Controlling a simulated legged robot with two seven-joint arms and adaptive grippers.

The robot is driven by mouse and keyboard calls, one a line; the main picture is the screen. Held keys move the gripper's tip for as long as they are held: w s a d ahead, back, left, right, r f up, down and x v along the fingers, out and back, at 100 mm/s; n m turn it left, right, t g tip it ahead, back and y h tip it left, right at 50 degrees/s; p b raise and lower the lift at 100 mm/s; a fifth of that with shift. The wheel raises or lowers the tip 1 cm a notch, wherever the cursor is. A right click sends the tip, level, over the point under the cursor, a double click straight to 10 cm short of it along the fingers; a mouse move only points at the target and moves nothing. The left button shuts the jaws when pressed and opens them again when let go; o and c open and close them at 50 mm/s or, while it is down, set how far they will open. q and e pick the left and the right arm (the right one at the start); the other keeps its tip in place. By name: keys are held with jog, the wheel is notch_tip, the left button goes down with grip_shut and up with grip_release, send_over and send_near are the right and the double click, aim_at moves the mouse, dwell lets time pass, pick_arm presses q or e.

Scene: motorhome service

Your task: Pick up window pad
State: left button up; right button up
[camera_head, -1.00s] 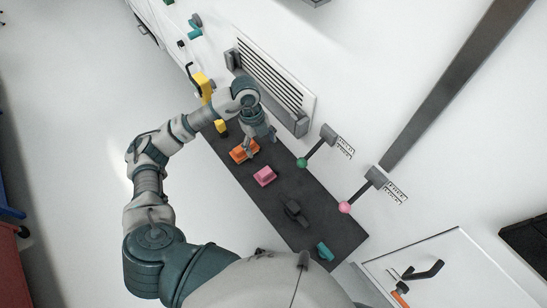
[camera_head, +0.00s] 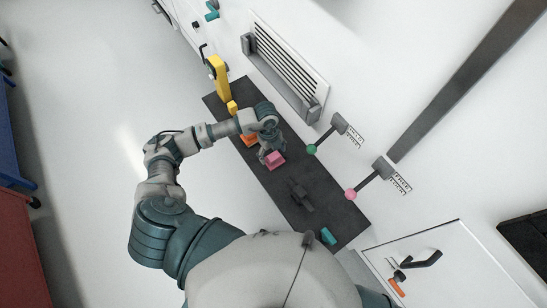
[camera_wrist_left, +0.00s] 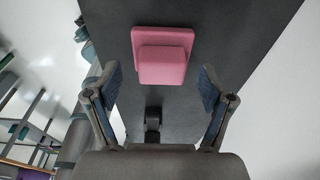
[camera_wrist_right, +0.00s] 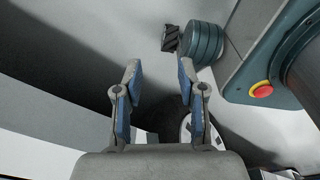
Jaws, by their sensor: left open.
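A pink pad (camera_head: 275,159) with a raised block-shaped grip lies on the dark bench mat (camera_head: 336,222). I cannot tell for certain whether it is the window pad. In the left wrist view the pink pad (camera_wrist_left: 163,62) is ahead of the spread fingers, central, with no contact visible. My left gripper (camera_head: 266,154) is open, beside and partly over it. An orange pad (camera_head: 249,140) lies just up-left, partly hidden by my left arm. My right gripper (camera_wrist_right: 158,88) is open and empty in its wrist view, away from the mat.
A dark object (camera_head: 301,195) and a teal block (camera_head: 328,236) lie farther down the mat. Yellow items (camera_head: 219,78) stand at its upper end. Levers with green (camera_head: 311,149) and pink (camera_head: 351,194) knobs project from the white wall. A vent (camera_head: 287,65) is above.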

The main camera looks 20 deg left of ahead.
aim_at(274, 155)
pick_arm(q)
notch_tip(274, 155, down, 2)
jog(key=shift+d+f, duration=0.1)
jog(key=shift+f, duration=0.1)
jog(key=shift+d, duration=0.25)
jog(key=shift+d+r, duration=0.1)
jog(key=shift+d, duration=0.05)
jog(key=c, duration=1.2)
jog(key=shift+c, duration=0.2)
pick_arm(e)
jog(key=shift+s+a, duration=0.15)
jog(key=shift+s, duration=0.65)
pick_arm(q)
jog(key=shift+a+r, duration=0.2)
notch_tip(274, 155, up, 9)
jog(key=shift+f+b, duration=0.1)
jog(key=shift+b, duration=0.35)
jog(key=shift+r, duration=0.4)
pick_arm(e)
jog(key=shift+a+f, duration=0.4)
